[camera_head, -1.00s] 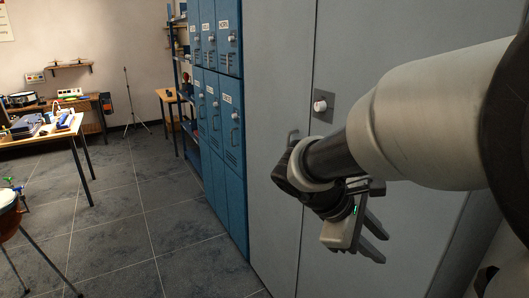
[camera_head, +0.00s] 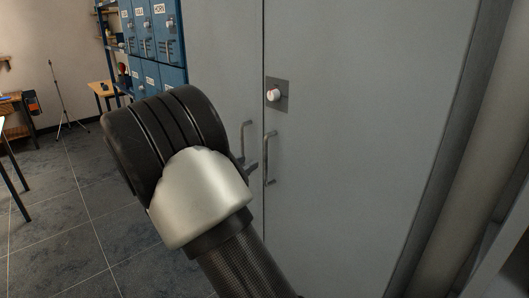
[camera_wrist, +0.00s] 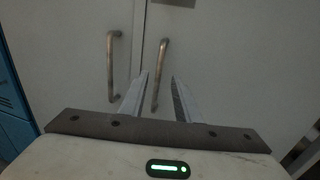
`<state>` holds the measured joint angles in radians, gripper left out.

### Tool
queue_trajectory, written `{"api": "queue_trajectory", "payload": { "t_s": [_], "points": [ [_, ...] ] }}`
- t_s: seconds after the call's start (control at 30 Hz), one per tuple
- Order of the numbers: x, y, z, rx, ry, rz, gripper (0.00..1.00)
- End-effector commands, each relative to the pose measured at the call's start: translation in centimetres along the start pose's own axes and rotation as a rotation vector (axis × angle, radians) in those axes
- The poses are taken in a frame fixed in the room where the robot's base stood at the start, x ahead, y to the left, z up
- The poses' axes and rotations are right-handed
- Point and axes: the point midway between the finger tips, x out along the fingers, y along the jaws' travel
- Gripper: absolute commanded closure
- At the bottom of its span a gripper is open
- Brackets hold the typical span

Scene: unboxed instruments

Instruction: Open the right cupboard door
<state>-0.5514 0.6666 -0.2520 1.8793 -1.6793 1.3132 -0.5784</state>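The right cupboard door (camera_head: 360,140) is a tall flat grey panel and looks closed. Its upright metal bar handle (camera_head: 269,158) is beside the seam with the left door, and it also shows in the wrist view (camera_wrist: 163,48). The left door's matching handle (camera_head: 244,143) is just left of it; the wrist view shows it too (camera_wrist: 113,65). My gripper (camera_wrist: 160,77) is open, its two fingers apart and pointing at the doors. The right handle's lower part appears between the fingers; I cannot tell how deep. In the head view, my arm hides most of the gripper.
A pale round knob on a dark plate (camera_head: 273,95) is above the right handle. Blue lockers (camera_head: 150,35) stand to the left of the cupboard. A wall or post (camera_head: 465,150) is close on the right. Tiled floor (camera_head: 70,210) is open at left.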

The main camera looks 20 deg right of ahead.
Motion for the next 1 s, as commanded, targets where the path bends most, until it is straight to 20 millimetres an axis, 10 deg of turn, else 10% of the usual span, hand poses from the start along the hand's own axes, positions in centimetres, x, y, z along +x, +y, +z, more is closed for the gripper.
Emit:
{"api": "queue_trajectory", "payload": {
  "t_s": [0.5, 1.0],
  "points": [
    [9.8, -0.1, -0.1, 0.001, 0.000, -0.002, 0.71],
    [10.8, 0.0, 0.0, 0.001, 0.001, 0.000, 0.81]
  ]
}}
